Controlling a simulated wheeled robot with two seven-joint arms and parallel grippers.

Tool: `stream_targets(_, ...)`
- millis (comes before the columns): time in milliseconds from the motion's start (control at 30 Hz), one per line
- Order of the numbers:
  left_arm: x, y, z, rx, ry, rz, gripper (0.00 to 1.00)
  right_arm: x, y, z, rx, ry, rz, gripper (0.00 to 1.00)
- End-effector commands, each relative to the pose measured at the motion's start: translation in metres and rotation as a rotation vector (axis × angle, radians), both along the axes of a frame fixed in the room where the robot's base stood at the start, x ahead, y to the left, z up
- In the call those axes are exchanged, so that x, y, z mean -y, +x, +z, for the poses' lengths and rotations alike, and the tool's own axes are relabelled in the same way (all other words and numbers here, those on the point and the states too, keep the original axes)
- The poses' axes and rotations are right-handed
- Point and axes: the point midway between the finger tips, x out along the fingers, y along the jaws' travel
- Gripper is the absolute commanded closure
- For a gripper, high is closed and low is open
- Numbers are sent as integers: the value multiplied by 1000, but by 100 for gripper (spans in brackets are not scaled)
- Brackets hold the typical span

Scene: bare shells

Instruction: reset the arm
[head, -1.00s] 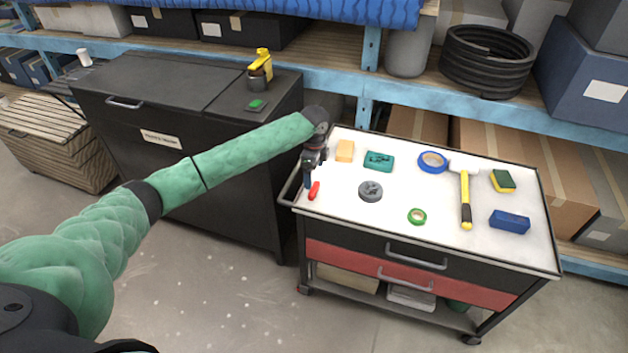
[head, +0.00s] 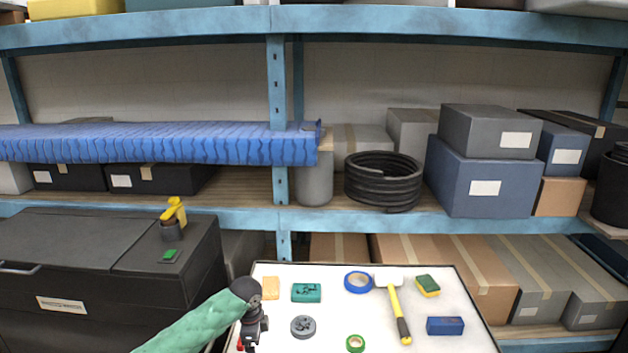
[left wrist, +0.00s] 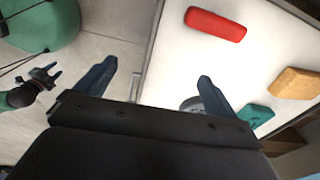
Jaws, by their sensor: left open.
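My left arm's green sleeve comes in at the bottom of the head view. My left gripper (head: 247,340) is over the left edge of the white-topped cart, close to a red object (head: 240,345) mostly hidden behind it. In the left wrist view my left gripper (left wrist: 157,75) has its two dark fingers wide apart with nothing between them. They straddle the cart's edge, and the red object (left wrist: 215,25) lies beyond them. My right gripper (left wrist: 47,74) shows small at the left of that view; its jaw state is unclear.
The cart top (head: 380,305) holds an orange block (head: 271,288), teal box (head: 306,292), grey disc (head: 303,327), blue tape (head: 358,282), green tape (head: 355,343), hammer (head: 398,315), sponge (head: 428,286) and blue block (head: 445,326). A black chest (head: 90,275) stands left; shelving (head: 400,227) is behind.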

Motion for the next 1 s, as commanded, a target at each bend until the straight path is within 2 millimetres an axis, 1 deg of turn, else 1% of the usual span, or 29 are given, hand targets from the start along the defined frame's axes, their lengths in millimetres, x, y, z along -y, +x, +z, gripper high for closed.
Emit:
stream_targets(33, 12, -14, -8, 1, -17, 12, 5, 0, 0, 0, 0, 0, 0, 58)
stream_targets(200, 41, -54, -25, 19, -66, 80, 5, 0, 0, 0, 0, 0, 0, 58)
stream_targets(400, 66, -100, -38, 38, -124, 180, 5, 0, 1, 0, 0, 0, 0, 58)
stream_targets(500, 74, -122, -42, 47, -153, 240, 5, 0, 1, 0, 1, -1, 0, 58)
stream_targets(633, 81, -151, -45, 56, -187, 325, 5, 0, 1, 0, 1, -1, 0, 58)
stream_targets(767, 83, -179, -47, 66, -218, 418, 5, 0, 1, 0, 1, -1, 0, 58)
stream_targets(900, 81, -208, -47, 74, -245, 528, 5, 0, 1, 0, 1, -1, 0, 58)
stream_targets(1000, 75, -229, -47, 80, -258, 614, 5, 1, 1, 0, 1, -1, 0, 58)
